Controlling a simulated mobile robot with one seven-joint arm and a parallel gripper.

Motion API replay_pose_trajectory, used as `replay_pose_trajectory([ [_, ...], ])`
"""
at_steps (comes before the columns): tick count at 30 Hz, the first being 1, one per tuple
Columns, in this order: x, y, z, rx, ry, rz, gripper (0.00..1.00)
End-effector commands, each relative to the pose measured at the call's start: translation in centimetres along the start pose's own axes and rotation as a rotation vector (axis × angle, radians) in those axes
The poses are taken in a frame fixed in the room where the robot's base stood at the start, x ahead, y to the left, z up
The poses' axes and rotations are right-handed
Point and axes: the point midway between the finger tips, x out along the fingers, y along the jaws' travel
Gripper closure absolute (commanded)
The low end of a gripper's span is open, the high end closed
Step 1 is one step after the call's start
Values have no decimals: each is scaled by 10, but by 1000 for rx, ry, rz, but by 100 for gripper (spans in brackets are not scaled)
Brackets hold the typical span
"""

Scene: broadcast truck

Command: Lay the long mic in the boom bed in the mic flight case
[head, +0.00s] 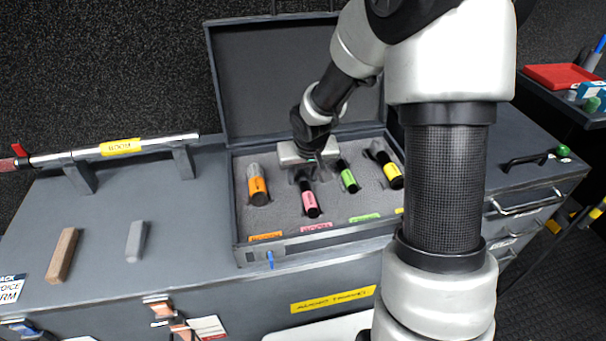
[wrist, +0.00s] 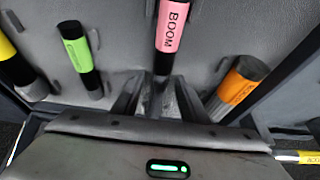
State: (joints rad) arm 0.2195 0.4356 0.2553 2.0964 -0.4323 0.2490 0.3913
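A long dark mic with a pink BOOM label (head: 311,205) lies in the grey foam of the open mic flight case (head: 240,212), second from the left, in line with a pink tag on the case's front rim. My gripper (head: 305,178) is down at the mic's far end. In the wrist view, the pink-labelled mic (wrist: 170,28) runs to between my gripper's fingertips (wrist: 160,85). The fingers are on either side of its dark end, but I cannot tell whether they touch it. The foam bed under the mic is mostly hidden.
Orange (head: 258,190), green (head: 348,178) and yellow (head: 391,173) banded mics lie in the same case. Left on the counter, a pole (head: 85,154) rests on two brackets, with a brown block (head: 62,256) and a grey block (head: 136,241) before it. The raised lid (head: 265,80) stands behind.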

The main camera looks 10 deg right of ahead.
Motion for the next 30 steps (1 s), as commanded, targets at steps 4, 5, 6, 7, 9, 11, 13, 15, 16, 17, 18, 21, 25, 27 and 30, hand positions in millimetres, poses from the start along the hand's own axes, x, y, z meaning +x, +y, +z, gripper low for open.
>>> replay_pose_trajectory([
  [4, -2, 0, -1, 0, 0, 0, 60],
  [5, -4, 0, -2, 0, 0, 0, 60],
  [6, -8, 0, -2, 0, 1, 1, 60],
  [7, -11, 1, -3, 1, 2, 1, 60],
  [9, -23, 0, -4, 1, 3, 1, 60],
  [11, -36, 1, -4, 2, 4, 1, 60],
  [13, -53, 1, -4, 1, 4, 2, 60],
  [15, -69, 1, -4, 2, 5, 2, 60],
  [16, -75, 1, -4, 1, 4, 2, 60],
  [17, -82, 1, -4, 2, 3, 2, 60],
  [18, -89, 1, -4, 2, 3, 2, 60],
  [21, -105, 1, -3, 1, 2, 1, 60],
  [25, -118, 1, -2, 1, 2, 1, 60],
  [27, -122, 0, -2, 0, 1, 1, 60],
  [30, -123, 0, -1, 0, -1, 0, 60],
])
